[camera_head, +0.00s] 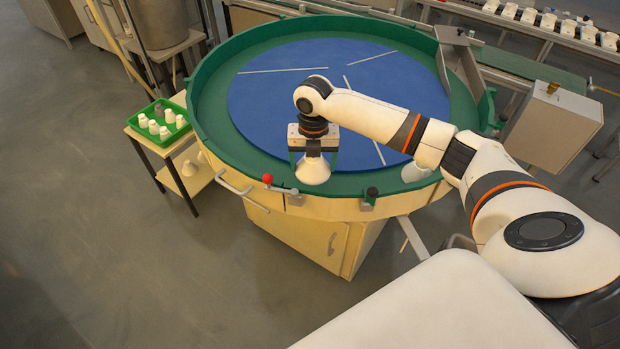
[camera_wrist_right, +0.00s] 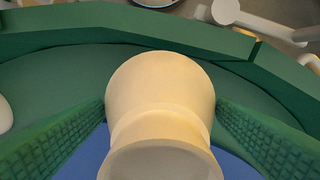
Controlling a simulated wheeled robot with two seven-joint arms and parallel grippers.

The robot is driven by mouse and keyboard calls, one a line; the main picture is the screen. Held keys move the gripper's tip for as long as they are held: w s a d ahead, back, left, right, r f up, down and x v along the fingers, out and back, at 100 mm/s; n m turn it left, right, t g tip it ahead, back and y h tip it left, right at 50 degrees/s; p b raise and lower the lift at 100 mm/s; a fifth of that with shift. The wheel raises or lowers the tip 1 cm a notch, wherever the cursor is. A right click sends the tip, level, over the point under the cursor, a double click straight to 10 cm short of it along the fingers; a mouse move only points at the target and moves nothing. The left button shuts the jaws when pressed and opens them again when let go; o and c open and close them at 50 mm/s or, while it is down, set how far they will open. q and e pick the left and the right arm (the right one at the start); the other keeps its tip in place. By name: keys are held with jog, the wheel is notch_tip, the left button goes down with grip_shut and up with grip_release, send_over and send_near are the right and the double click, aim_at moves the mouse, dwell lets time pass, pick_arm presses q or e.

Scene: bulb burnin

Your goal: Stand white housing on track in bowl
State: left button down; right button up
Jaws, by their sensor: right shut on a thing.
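My right gripper (camera_head: 314,157) is shut on a white housing (camera_head: 314,173), with one green finger on each side of it. In the head view the housing's wide end points down, over the near part of the green track (camera_head: 240,143) of the bowl (camera_head: 207,128). In the right wrist view the housing (camera_wrist_right: 160,90) sits between the ridged finger pads (camera_wrist_right: 160,125), with the track behind it. I cannot tell whether it touches the track. Another white housing (camera_head: 414,173) is on the track to the right, partly hidden by my arm. My left gripper is not in view.
The bowl's blue disc (camera_head: 270,100) carries thin pale strips. A red-knobbed lever (camera_head: 268,179) and a black knob (camera_head: 372,191) are at the near rim. A green tray (camera_head: 150,137) with several white housings stands on a side table at left. A conveyor (camera_head: 560,30) runs behind.

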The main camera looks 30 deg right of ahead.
aim_at(313, 176)
notch_tip(313, 176, down, 2)
jog(key=shift+f, duration=0.1)
notch_tip(313, 176, down, 4)
jog(key=shift+f, duration=0.1)
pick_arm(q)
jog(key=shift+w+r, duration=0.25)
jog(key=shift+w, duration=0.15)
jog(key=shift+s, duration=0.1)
pick_arm(e)
jog(key=o, duration=0.9)
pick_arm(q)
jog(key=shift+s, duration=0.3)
pick_arm(e)
jog(key=shift+r, duration=0.35)
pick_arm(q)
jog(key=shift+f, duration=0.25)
pick_arm(e)
notch_tip(313, 176, up, 12)
jog(key=shift+f, duration=0.25)
